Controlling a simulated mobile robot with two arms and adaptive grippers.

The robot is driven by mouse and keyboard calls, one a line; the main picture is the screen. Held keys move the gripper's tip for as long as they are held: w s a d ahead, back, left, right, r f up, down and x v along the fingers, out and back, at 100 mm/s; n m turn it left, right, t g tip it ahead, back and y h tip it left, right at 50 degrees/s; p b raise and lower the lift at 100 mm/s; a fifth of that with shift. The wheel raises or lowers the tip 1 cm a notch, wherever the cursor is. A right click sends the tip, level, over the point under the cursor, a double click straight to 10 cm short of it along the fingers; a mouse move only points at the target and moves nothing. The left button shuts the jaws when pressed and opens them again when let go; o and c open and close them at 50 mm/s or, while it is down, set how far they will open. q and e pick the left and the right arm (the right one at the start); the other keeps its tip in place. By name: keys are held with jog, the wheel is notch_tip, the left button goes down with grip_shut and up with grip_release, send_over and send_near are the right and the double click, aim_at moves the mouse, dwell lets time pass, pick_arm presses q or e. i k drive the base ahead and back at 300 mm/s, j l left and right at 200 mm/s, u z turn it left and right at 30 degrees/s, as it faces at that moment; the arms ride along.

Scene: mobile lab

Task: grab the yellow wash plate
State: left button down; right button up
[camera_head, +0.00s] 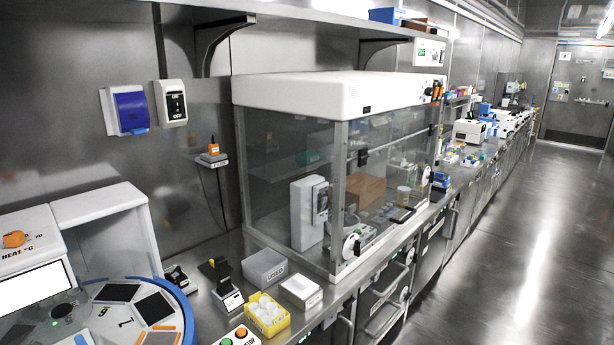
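A yellow plate (281,328) with several round white items or wells in it sits near the front edge of the steel counter, in the lower middle of the head view. It has a small label on its front side, too small to read with certainty. Neither of my grippers shows in this view, and nothing is touching the yellow plate.
A grey open box (264,268) and a white box (300,290) stand just behind and right of the plate. A small black device (222,285) stands to its left, a button panel (240,338) in front. A glass-walled cabinet (290,90) rises behind; open floor (510,240) lies right.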

aim_at(264, 313)
jog(key=u, duration=1.7)
jog(key=z, duration=1.35)
jog(key=i+l+u, duration=0.3)
jog(key=i+l, duration=0.2)
jog(key=l, duration=0.2)
jog(key=i+l+u, duration=0.25)
jog(key=i+l, duration=0.2)
jog(key=l, duration=0.35)
